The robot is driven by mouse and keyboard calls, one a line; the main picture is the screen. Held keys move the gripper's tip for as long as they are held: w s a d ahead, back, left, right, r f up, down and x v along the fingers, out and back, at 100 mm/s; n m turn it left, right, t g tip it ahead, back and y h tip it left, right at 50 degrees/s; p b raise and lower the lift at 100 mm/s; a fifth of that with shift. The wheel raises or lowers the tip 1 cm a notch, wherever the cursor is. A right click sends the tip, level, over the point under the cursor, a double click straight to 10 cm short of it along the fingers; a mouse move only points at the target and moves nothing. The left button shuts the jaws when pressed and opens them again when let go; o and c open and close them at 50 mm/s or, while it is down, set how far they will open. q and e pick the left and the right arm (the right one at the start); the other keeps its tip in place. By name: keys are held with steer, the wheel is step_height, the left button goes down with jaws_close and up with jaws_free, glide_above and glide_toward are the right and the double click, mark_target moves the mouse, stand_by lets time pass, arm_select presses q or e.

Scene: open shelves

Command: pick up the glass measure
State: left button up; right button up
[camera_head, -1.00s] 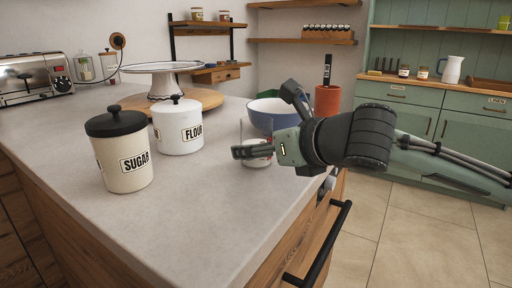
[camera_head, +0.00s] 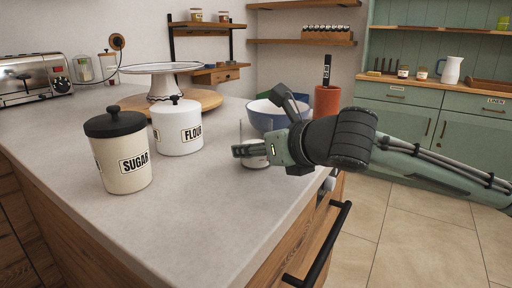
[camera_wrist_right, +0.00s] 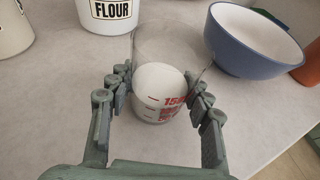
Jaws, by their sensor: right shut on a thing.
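The glass measure (camera_wrist_right: 157,95) is a clear cup with red markings and white contents. In the right wrist view it stands between the two fingers of my right gripper (camera_wrist_right: 158,102), which is shut on it. In the head view my right gripper (camera_head: 252,150) reaches in from the right at the counter's edge, and its fingers hide most of the glass measure (camera_head: 254,162). I cannot tell whether the measure's base touches the counter. My left gripper is not in view.
A blue bowl (camera_head: 262,117) stands just behind the measure, near an orange utensil pot (camera_head: 327,101). White flour (camera_head: 178,130) and cream sugar (camera_head: 125,173) canisters stand to the left. A cake stand (camera_head: 160,69) is farther back. The front counter (camera_head: 205,215) is clear.

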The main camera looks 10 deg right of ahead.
arm_select(q)
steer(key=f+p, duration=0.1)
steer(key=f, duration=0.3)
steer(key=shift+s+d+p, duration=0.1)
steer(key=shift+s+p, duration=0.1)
steer(key=shift+p, duration=0.2)
arm_select(e)
step_height(320, 180, up, 10)
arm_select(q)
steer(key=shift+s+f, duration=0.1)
